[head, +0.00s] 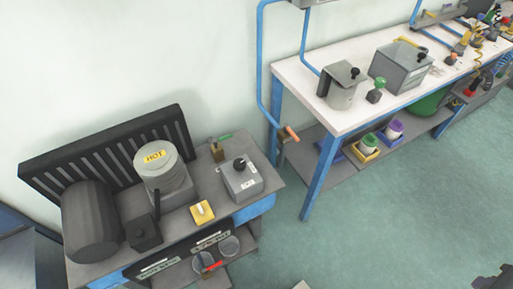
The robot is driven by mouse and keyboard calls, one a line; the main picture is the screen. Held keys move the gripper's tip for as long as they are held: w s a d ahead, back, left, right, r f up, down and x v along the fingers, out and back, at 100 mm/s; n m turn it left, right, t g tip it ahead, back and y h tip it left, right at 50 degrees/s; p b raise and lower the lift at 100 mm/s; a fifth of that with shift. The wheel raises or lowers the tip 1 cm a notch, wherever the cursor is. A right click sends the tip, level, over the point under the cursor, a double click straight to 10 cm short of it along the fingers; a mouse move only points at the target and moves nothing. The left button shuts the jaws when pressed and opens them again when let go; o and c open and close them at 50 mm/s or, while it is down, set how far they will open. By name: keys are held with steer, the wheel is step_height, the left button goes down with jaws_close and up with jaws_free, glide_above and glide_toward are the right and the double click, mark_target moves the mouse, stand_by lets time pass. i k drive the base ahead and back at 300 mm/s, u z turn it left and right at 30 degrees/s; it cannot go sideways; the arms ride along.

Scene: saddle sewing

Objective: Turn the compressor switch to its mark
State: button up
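A yellow square plate with a pale lever (202,211) lies on the grey bench top (100,268) at the lower left; it looks like a rotary switch. A grey box with a black knob and white labels (241,180) stands to its right and farther back. I cannot tell for sure which of them is the compressor switch, and no mark can be read at this size. My gripper does not show in the head view.
A black slatted rack (110,145) backs the bench. A white-topped table (315,105) stands to the right; the green floor (390,220) before it is clear.

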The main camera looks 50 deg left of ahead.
mark_target(239, 165)
steer(key=i, duration=1.1)
steer(key=u, duration=3.95)
